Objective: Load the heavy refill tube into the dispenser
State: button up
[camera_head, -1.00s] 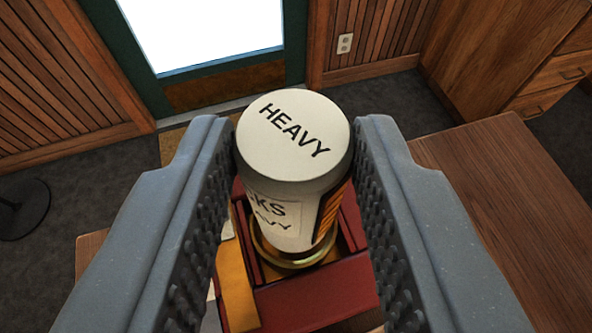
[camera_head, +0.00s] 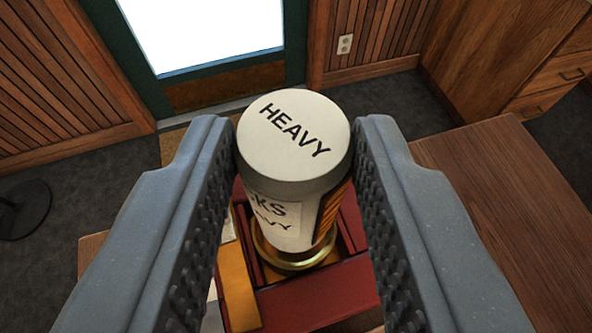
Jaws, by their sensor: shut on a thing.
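The heavy refill tube (camera_head: 293,139) has a cream cap lettered "HEAVY" and a pale label with a dark and orange striped side. My gripper (camera_head: 293,150) is shut on it, with one grey finger on each side near the cap. The tube stands roughly upright in the view, its lower end at a brass ring (camera_head: 290,257) on the red dispenser (camera_head: 320,292). The tube hides much of the ring, so I cannot tell how deep the lower end sits.
A wooden table (camera_head: 490,190) shows bare on the right. A yellow strip (camera_head: 238,290) lies at the dispenser's left. A green-framed door (camera_head: 215,70), panelled walls and a wooden drawer unit (camera_head: 540,70) stand beyond. A dark round base (camera_head: 22,208) is on the floor at left.

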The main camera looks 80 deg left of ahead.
aim_at(295, 216)
jog(key=shift+f+b, duration=0.35)
jog(key=shift+f, duration=0.8)
dwell(1.0)
jog(key=o, duration=0.7)
jog(key=shift+d, duration=0.1)
jog(key=shift+p+v, duration=1.2)
jog(key=shift+v, duration=4.2)
jog(key=shift+w, duration=0.1)
